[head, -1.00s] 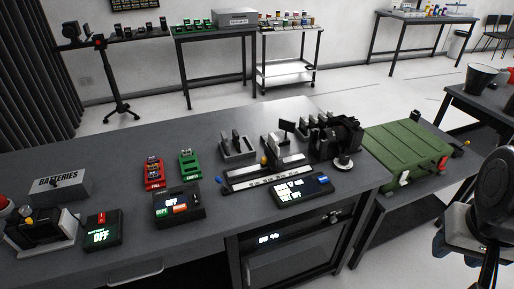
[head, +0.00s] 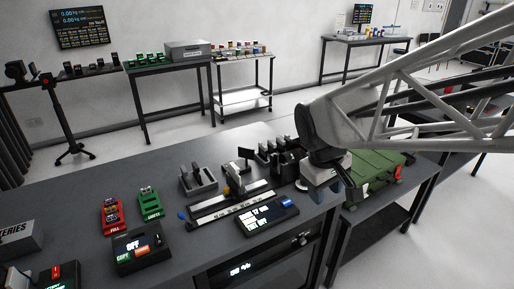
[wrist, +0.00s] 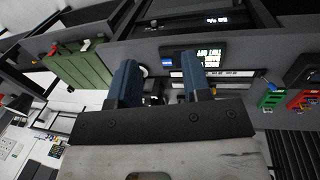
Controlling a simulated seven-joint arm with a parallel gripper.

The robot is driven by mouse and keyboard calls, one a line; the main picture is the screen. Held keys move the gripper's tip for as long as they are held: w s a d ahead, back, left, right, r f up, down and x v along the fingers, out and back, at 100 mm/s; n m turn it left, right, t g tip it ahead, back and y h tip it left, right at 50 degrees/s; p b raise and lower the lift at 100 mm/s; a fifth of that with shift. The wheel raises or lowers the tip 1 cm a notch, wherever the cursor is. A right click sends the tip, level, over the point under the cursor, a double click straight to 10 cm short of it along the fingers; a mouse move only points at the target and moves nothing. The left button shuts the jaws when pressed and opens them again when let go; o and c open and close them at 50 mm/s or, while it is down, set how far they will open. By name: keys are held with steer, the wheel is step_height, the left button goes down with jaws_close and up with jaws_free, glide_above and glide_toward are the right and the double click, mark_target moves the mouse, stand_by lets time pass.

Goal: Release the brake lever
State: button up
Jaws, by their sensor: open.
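My gripper (wrist: 161,82) is open and empty; its two blue fingers stand apart in the wrist view. In the head view my gripper (head: 335,190) is over the right end of the dark bench, beside the green platform (head: 375,164). A red lever-like part (head: 398,172) and a white one (head: 366,189) sit on the platform's near edge. The green platform also shows left of my fingers in the wrist view (wrist: 84,68). I cannot tell which part is the brake lever. My arm hides some of the platform.
A slide device (head: 232,203) and a lit display box (head: 268,216) stand left of my gripper. Black holders (head: 285,158) are close behind it. Red (head: 112,215) and green (head: 149,203) trays and a control box (head: 137,248) stand farther left. The bench's front left is partly clear.

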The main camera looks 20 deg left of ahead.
steer(key=w+a+f+n, duration=0.2)
steer(key=a, duration=0.4)
steer(key=w+a+f+n, duration=0.1)
steer(key=w+a+n, duration=0.1)
steer(key=a, duration=0.4)
steer(key=n+t+h, duration=0.2)
steer(key=n, duration=0.7)
glide_toward(184, 217)
steer(key=f, duration=0.1)
steer(key=w+f, duration=0.1)
steer(key=shift+w+f, duration=0.25)
steer(key=shift+d+f, duration=0.1)
steer(key=shift+f, duration=0.05)
steer(key=shift+x, duration=3.75)
steer(key=shift+s+d, duration=0.1)
steer(key=shift+s, duration=0.05)
